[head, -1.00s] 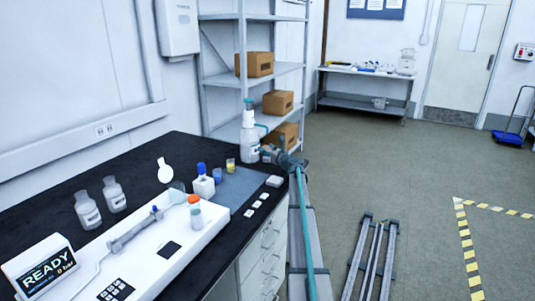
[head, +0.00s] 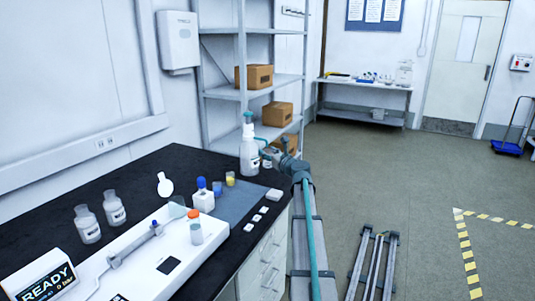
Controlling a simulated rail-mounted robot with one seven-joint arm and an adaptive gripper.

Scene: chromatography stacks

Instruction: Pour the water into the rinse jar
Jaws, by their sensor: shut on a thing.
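My gripper (head: 268,153) is at the far right end of the black bench, seen small and partly hidden by my wrist. It is shut on a small pale vessel (head: 267,161), just right of a tall white pump-top bottle (head: 249,160). The vessel's contents and lower edge are too small to make out. A small cup with yellow contents (head: 230,179) and a blue-capped bottle (head: 203,199) stand left of it. I cannot tell which container is the rinse jar.
Two labelled clear bottles (head: 87,227) stand at the bench's left. A white instrument (head: 150,275) with an orange-capped vial (head: 195,228) fills the front. Small white pieces (head: 264,210) lie near the right edge. A shelf with boxes (head: 255,76) stands behind.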

